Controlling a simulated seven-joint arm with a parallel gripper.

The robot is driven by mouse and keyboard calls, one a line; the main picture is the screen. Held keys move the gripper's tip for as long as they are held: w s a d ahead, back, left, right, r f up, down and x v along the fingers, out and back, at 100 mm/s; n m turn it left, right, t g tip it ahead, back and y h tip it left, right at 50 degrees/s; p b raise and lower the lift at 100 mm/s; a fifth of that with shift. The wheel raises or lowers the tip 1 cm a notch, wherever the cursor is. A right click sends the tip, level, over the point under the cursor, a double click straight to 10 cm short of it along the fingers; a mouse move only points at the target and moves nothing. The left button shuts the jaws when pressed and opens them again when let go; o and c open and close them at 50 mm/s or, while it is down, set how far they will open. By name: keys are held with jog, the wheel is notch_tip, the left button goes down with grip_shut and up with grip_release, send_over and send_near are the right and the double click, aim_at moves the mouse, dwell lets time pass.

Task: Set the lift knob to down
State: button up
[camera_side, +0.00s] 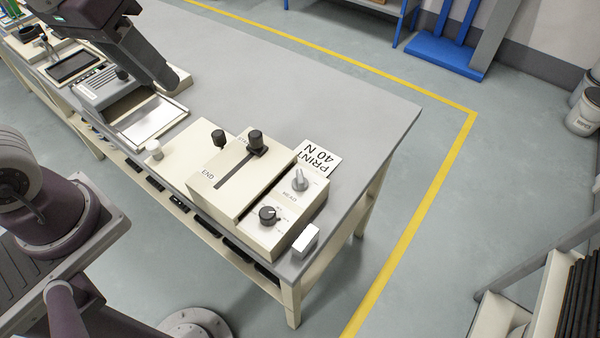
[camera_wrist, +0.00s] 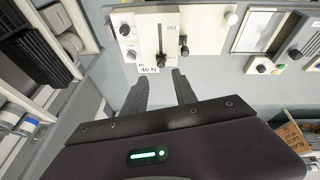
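No knob label can be read as lift. A black slider knob (camera_side: 256,142) stands at the far end of a slot, opposite the END mark. A black knob (camera_side: 218,138) stands just left of the box. In the wrist view the control box (camera_wrist: 147,28) is beyond my gripper (camera_wrist: 160,88), whose fingers are apart with nothing between them.
A card reading PRINT 40 N (camera_side: 318,158) lies behind the box. A white block (camera_side: 306,240) sits by the table edge. A white knob (camera_side: 153,150) and a silver plate (camera_side: 153,118) are to the left. The grey table (camera_side: 330,105) is bare behind.

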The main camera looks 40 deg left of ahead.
jog(key=w+d+f+n+g, duration=0.25)
jog(key=w+d+f, duration=0.3)
jog(key=w, duration=0.35)
jog(key=n+g, duration=0.2)
jog(key=n, duration=0.2)
send_over(300, 175)
jog(key=shift+y, duration=0.4)
notch_tip(300, 175, down, 13)
jog(key=shift+r, duration=0.1)
jog(key=shift+n, duration=0.25)
notch_tip(300, 175, down, 7)
jog(key=shift+f, duration=0.2)
grip_shut()
